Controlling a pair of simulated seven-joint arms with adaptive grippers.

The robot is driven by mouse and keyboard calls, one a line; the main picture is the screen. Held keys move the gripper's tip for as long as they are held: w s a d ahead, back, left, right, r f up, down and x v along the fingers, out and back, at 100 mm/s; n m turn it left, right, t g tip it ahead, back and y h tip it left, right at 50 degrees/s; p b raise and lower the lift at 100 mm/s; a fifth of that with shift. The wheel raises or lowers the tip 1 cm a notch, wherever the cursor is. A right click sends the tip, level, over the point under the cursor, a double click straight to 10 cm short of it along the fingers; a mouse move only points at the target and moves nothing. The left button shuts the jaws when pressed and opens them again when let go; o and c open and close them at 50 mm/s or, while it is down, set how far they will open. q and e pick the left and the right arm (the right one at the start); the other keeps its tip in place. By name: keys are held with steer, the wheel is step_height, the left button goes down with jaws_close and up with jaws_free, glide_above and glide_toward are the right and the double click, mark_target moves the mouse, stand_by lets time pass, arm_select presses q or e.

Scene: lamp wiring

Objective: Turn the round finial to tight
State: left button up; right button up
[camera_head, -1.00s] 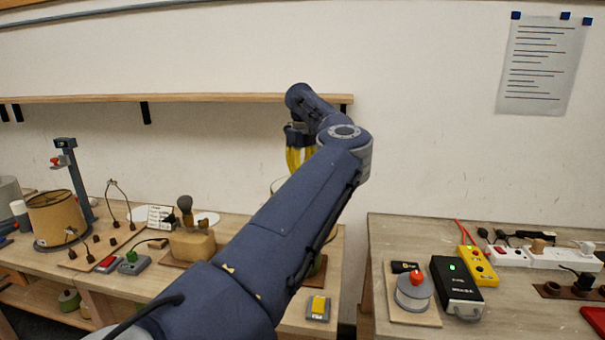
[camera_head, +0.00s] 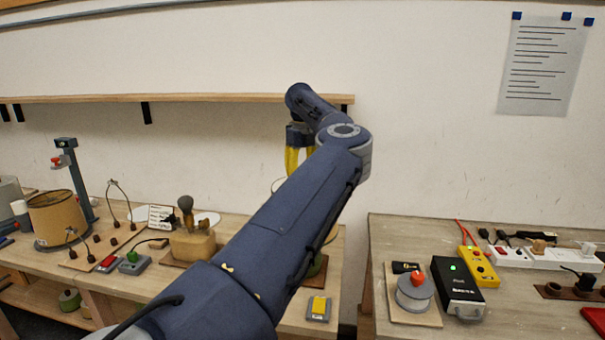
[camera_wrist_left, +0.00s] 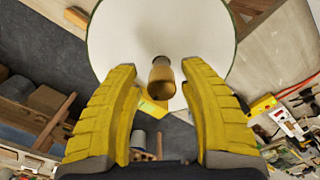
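The finial (camera_wrist_left: 161,82) is a brass-brown knob near the middle of a white disc with a dark green rim (camera_wrist_left: 105,40) in the left wrist view. My left gripper (camera_wrist_left: 160,68) is open, with one yellow finger on each side of the finial and a visible gap to both. Whether the fingertips are level with the finial in depth, I cannot tell. In the head view my left gripper (camera_head: 298,158) points down below the shelf. My own arm hides the finial and most of what stands there. My right gripper is not in view.
A yellow-topped block (camera_head: 318,307) lies near the bench's front edge. A tan shade (camera_head: 57,218) and a wooden block with a brush (camera_head: 192,243) stand at left. The shelf (camera_head: 220,98) is close to my wrist. The right bench holds a black box (camera_head: 457,285) and power strips (camera_head: 560,258).

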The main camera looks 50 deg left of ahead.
arm_select(q)
steer(key=shift+o, duration=0.5)
steer(key=shift+d, duration=0.1)
step_height(320, 180, up, 12)
stand_by(0.4)
stand_by(0.3)
